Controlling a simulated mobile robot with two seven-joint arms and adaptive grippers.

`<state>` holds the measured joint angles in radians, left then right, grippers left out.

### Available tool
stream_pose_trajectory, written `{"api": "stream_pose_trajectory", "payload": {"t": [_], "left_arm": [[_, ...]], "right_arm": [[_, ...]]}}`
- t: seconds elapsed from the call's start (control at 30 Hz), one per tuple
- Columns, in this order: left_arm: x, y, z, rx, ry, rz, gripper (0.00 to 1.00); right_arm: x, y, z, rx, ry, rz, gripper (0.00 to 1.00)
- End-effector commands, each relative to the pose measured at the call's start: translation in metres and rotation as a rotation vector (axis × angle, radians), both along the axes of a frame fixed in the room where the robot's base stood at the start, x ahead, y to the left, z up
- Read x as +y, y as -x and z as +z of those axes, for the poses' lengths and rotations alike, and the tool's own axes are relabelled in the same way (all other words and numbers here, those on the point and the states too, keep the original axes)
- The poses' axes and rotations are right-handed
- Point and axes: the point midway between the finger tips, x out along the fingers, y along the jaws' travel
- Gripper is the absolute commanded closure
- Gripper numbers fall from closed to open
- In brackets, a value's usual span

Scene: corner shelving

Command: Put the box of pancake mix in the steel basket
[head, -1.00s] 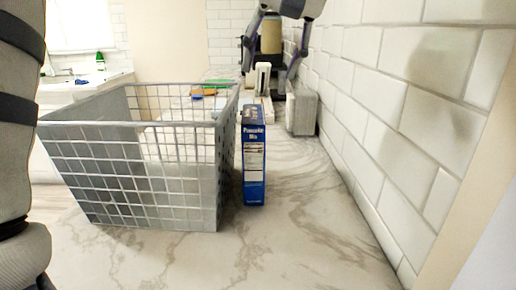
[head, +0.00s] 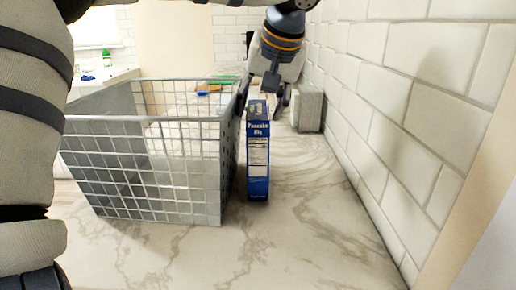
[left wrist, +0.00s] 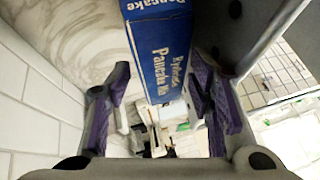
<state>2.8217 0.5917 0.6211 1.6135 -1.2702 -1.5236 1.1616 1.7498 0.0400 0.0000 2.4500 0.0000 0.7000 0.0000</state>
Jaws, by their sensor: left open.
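The blue box of pancake mix (head: 258,165) stands upright on the marble counter, just right of the steel basket (head: 170,122), a grey wire basket. My left gripper (head: 265,97) is open at the top of the box, pointing down, with a finger on either side of it. The box hides part of the gripper. In the left wrist view the box (left wrist: 160,45) shows at the top between the open fingers (left wrist: 160,82); I cannot tell whether either finger touches it. My right gripper is not in view.
A white tiled wall (head: 400,110) runs along the right. A grey block-like object (head: 308,109) stands against it behind the box. Coloured flat items (head: 210,88) lie farther back on the counter. The front of the counter (head: 300,235) is clear.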

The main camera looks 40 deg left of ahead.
Motion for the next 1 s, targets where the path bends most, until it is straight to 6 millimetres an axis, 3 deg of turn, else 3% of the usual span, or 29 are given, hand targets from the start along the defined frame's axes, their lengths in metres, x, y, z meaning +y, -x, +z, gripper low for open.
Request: {"api": "stream_pose_trajectory", "payload": {"t": [0.6, 0.7, 1.0], "left_arm": [[0.0001, 0.0001, -0.0049, 0.001, 0.000, 0.001, 0.52], [0.0001, 0.0001, -0.0049, 0.001, 0.000, 0.001, 0.75], [0.0000, 0.0001, -0.0053, 0.002, 0.000, 0.000, 0.81]], "right_arm": [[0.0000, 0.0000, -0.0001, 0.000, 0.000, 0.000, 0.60], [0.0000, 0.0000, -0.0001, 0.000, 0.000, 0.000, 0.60], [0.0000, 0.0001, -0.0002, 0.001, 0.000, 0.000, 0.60]]}}
